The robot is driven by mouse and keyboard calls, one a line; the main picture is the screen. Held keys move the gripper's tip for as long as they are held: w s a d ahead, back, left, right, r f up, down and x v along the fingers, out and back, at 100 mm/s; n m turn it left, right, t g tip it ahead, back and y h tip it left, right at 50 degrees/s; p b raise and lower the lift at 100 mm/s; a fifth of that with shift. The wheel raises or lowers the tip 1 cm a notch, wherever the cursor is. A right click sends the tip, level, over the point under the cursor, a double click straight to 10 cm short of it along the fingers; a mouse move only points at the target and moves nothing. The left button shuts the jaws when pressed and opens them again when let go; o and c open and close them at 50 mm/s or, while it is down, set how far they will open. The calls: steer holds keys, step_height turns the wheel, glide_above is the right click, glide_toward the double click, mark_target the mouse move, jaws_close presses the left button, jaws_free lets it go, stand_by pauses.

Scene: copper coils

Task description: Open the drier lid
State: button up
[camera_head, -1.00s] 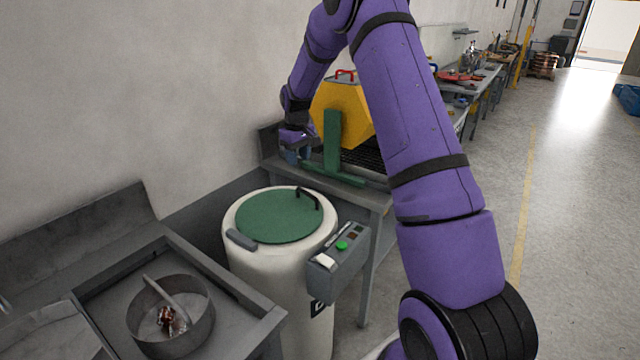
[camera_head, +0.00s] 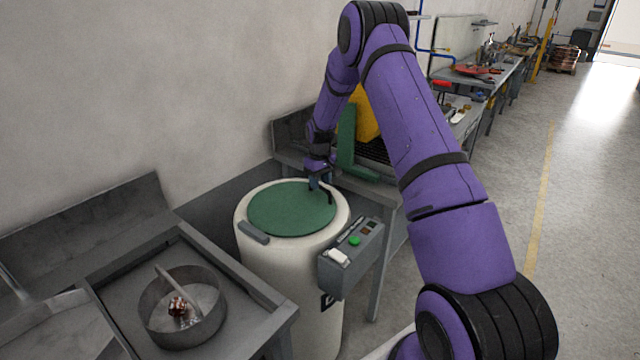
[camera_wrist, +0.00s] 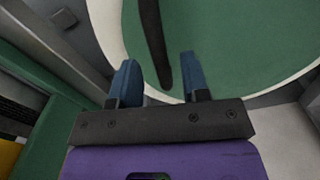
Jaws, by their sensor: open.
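The drier is a white cylinder (camera_head: 290,275) with a round green lid (camera_head: 285,212), which lies closed on top. A dark handle (camera_head: 322,191) is on the lid's far right side, and a grey hinge-like block is at its front left edge. My gripper (camera_head: 321,184) is at the handle, above the lid's far edge. In the wrist view, the two blue fingers of my gripper (camera_wrist: 160,82) are apart. The dark handle (camera_wrist: 154,45) reaches down between the fingertips, with a gap on each side. The green lid (camera_wrist: 235,40) fills the upper right there.
A grey control box (camera_head: 350,257) with a green button is on the drier's right side. A bench at the left holds a round metal pan (camera_head: 183,318) with copper pieces.

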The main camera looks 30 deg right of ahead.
steer(key=shift+f, duration=0.5)
jaws_close()
steer(key=shift+a+r, duration=0.1)
steer(key=shift+r, duration=0.05)
